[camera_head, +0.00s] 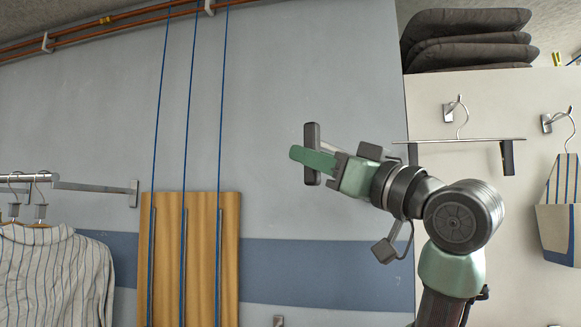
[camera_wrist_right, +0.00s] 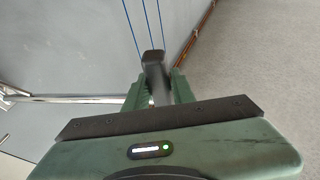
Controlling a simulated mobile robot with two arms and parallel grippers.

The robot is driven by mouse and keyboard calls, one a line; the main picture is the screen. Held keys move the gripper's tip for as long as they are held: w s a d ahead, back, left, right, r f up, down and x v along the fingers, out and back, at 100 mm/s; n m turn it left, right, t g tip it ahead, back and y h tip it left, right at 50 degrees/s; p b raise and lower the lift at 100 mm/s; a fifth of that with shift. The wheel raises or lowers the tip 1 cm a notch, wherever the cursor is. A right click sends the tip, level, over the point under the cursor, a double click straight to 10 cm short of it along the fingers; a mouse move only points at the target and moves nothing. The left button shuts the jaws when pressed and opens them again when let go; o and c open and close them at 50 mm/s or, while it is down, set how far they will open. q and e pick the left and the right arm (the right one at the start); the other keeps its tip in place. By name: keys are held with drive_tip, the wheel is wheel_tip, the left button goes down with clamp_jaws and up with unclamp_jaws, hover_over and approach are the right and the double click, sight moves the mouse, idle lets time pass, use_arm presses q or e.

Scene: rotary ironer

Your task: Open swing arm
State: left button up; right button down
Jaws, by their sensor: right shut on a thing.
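My right gripper (camera_head: 308,160) reaches in from the right in the head view, in front of the grey wall. Its green fingers are shut on a dark upright handle (camera_head: 312,132), whose ends stick out above and below the fingers. In the right wrist view the dark handle (camera_wrist_right: 153,58) lies between the two green fingers (camera_wrist_right: 157,85). A thin light bar shows just behind the handle in the head view; where it leads is hidden by my gripper and wrist. I cannot make out the rest of the swing arm. My left gripper is not in view.
A wooden board (camera_head: 195,262) with blue cords stands left of the gripper. A striped shirt (camera_head: 55,275) hangs from a rail (camera_head: 95,187) at the far left. Dark cushions (camera_head: 466,40) lie on top of the pale panel (camera_head: 480,88) at right, which has hooks. The wall beside the gripper is clear.

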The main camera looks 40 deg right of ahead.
drive_tip(key=shift+s+d, duration=0.25)
drive_tip(key=shift+s, duration=0.3)
drive_tip(key=shift+s+d, duration=0.25)
drive_tip(key=shift+s, duration=0.25)
drive_tip(key=c, duration=1.2)
unclamp_jaws()
drive_tip(key=shift+c, duration=0.2)
drive_tip(key=shift+s+d, duration=0.1)
drive_tip(key=shift+f, duration=0.1)
drive_tip(key=b+v, duration=0.3)
drive_tip(key=v, duration=0.4)
drive_tip(key=shift+d+f, duration=0.3)
drive_tip(key=shift+d, duration=0.05)
